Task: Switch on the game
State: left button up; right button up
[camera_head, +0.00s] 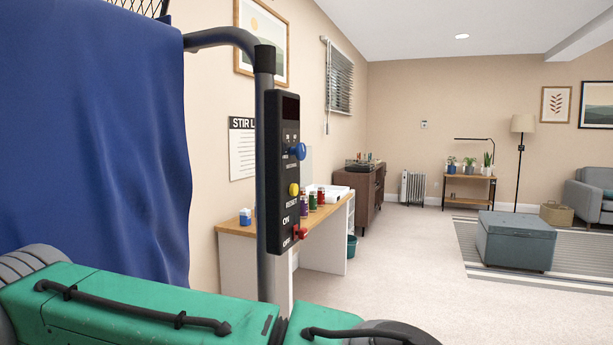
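The game's control panel (282,170) is a tall black box fixed to a grey metal post (265,130), just left of the picture's middle. Its small display (290,107) at the top is dark. Below it are a blue knob (297,151), a yellow button (294,189) by the word RESET, and a red switch (300,232) between the words ON and OFF. The red switch sits low, near OFF. A blue cloth (90,130) hangs left of the post. Neither of my grippers shows, and nothing visible touches the panel.
A wood-topped desk (240,228) with small bottles (313,201) stands behind the panel along the wall. A brown cabinet (369,197) is farther back. A grey-blue ottoman (515,240) stands on a striped rug at the right. The pale floor (400,260) between is clear.

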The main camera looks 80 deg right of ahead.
aim_at(301, 232)
jog(key=j+z, duration=0.1)
jog(key=z, duration=2.4)
jog(key=i+j, duration=0.05)
jog(key=j, duration=0.05)
